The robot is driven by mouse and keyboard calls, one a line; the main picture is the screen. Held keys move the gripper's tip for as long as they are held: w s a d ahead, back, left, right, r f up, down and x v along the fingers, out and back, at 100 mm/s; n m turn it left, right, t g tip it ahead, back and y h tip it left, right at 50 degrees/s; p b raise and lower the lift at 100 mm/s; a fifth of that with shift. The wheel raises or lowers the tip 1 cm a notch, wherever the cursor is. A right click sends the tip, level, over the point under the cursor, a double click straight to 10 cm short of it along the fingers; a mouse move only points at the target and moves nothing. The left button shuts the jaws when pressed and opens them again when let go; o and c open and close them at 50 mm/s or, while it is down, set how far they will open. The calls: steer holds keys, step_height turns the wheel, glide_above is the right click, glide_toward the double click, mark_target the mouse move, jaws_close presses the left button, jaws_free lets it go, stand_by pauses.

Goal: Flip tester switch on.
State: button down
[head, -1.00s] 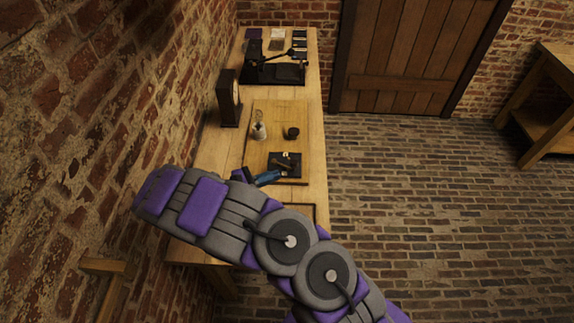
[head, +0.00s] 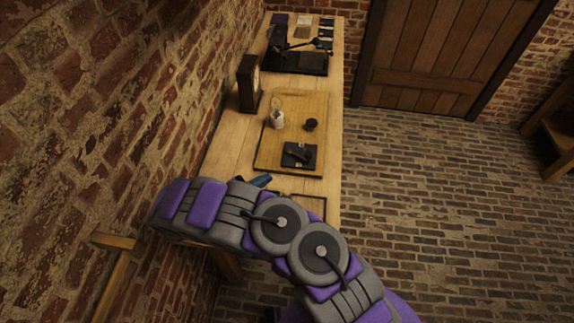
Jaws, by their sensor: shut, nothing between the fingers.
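The tester switch (head: 289,158) is a small black base on the wooden board, with a dark lever (head: 307,154) and small brass-coloured parts. The lever seems to stand up toward the right, but its exact angle is too small to tell. My gripper (head: 264,180) shows only as blue fingers past my arm, below and left of the switch, at the board's near edge. It is shut, empty and apart from the switch. My arm hides the rest of it.
On the board (head: 290,103) stand a white jar (head: 277,121) with a wire loop and a small dark cup (head: 311,125). A dark clock (head: 248,84) stands left. A black apparatus (head: 296,62) is farther back. An empty frame (head: 309,199) lies nearer.

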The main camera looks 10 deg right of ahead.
mark_target(306, 157)
steer(key=b+x, duration=0.3)
steer(key=x, duration=1.1)
steer(key=shift+d, duration=0.1)
